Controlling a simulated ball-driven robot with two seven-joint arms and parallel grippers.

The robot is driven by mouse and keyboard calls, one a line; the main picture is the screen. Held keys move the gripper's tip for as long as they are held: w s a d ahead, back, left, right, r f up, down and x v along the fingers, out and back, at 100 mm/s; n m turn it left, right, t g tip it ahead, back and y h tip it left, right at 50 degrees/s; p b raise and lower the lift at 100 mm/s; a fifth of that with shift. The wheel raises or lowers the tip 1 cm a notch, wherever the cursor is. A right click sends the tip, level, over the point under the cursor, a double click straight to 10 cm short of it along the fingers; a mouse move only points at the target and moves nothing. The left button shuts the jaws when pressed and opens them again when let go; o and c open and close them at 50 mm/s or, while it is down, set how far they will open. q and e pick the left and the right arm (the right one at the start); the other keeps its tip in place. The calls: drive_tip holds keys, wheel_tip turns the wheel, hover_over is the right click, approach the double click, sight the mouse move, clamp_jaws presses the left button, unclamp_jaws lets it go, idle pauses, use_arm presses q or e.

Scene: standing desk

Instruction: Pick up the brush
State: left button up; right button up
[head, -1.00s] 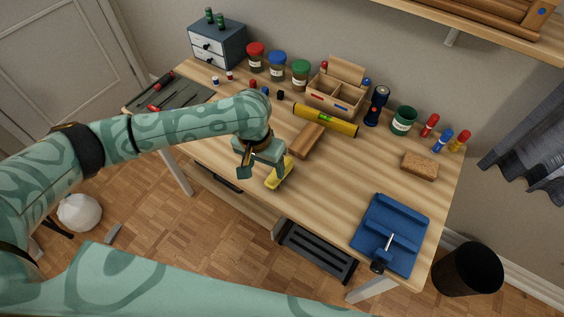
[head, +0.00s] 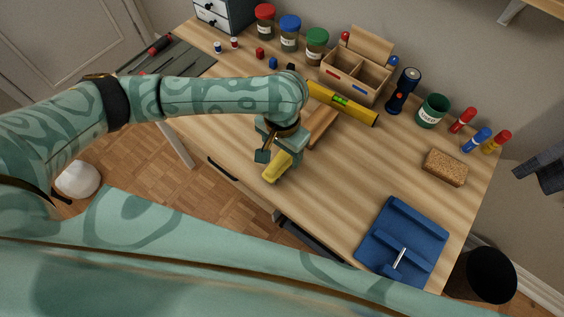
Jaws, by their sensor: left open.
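What looks like the brush (head: 276,167) lies near the desk's front edge, its yellow end pointing toward me. A brown wooden part (head: 322,125) shows behind my gripper in line with it; the gripper hides whether the two join. My left gripper (head: 280,155) is open, pointing down over the yellow part with a finger on either side. I cannot tell whether the fingers touch it. My right gripper is out of view.
A yellow level (head: 350,105) and a wooden organizer (head: 372,77) are behind the gripper. A flashlight (head: 403,90), green cup (head: 432,111), sponge (head: 445,167) and blue tray-like tool (head: 400,240) are to the right. Jars (head: 290,32) line the back. The desk's centre right is clear.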

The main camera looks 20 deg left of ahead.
sight(281, 158)
use_arm(q)
drive_tip(key=shift+f, duration=0.55)
drive_tip(key=f+b, duration=0.2)
drive_tip(key=f, duration=0.1)
drive_tip(key=f+b, duration=0.1)
drive_tip(key=b, duration=0.1)
drive_tip(key=shift+w+a+f, duration=0.1)
drive_tip(key=shift+a+f, duration=0.15)
drive_tip(key=shift+f, duration=0.15)
drive_tip(key=shift+r, duration=0.2)
drive_tip(key=c, duration=1.2)
